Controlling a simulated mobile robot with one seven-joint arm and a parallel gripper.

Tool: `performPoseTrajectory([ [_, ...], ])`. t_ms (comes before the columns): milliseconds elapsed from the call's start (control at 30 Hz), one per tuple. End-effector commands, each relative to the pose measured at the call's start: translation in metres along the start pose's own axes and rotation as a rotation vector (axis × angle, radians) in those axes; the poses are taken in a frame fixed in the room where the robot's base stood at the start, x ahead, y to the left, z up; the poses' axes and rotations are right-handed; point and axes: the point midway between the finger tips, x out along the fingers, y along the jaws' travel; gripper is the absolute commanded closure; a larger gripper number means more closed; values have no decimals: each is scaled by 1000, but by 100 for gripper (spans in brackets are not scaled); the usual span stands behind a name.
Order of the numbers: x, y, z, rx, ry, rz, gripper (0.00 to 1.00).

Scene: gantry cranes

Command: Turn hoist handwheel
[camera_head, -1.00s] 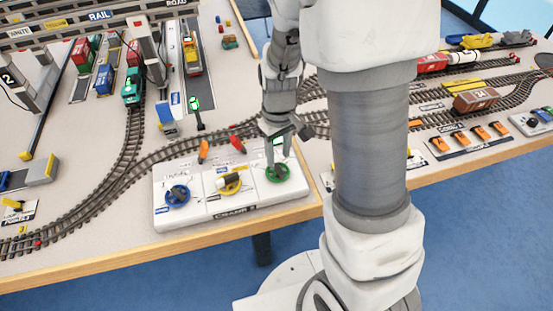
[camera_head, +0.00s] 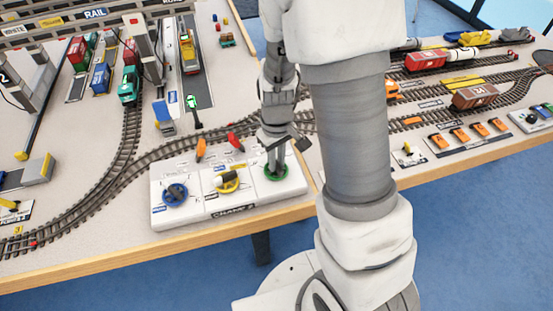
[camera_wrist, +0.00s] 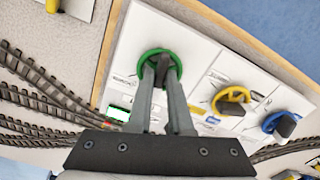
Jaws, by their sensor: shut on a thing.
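A white control panel (camera_head: 160,215) with a label reading CRANE lies at the table's front edge. It carries a blue handwheel (camera_head: 175,194) at left, a yellow handwheel (camera_head: 228,183) in the middle and a green handwheel (camera_head: 262,184) at right. The small print is too blurred to tell which is the hoist's. My gripper (camera_head: 275,168) points down at the green handwheel. In the wrist view its fingertips (camera_wrist: 160,68) are inside the green rim (camera_wrist: 141,60), shut on its middle part, which they mostly hide. The yellow wheel (camera_wrist: 232,101) and blue wheel (camera_wrist: 283,124) stand clear of the fingers.
A signal post (camera_head: 194,110) with a green light is farther back. Another small panel (camera_head: 407,155) lies to the right.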

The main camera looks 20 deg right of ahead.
Motion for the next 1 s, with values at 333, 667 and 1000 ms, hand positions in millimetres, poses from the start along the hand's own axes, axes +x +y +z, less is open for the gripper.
performPoseTrajectory([
  [333,-1,1,-1,7,3,2,100],
  [667,-2,0,-2,144,4,1,100],
  [1000,-2,0,-2,406,5,1,100],
])
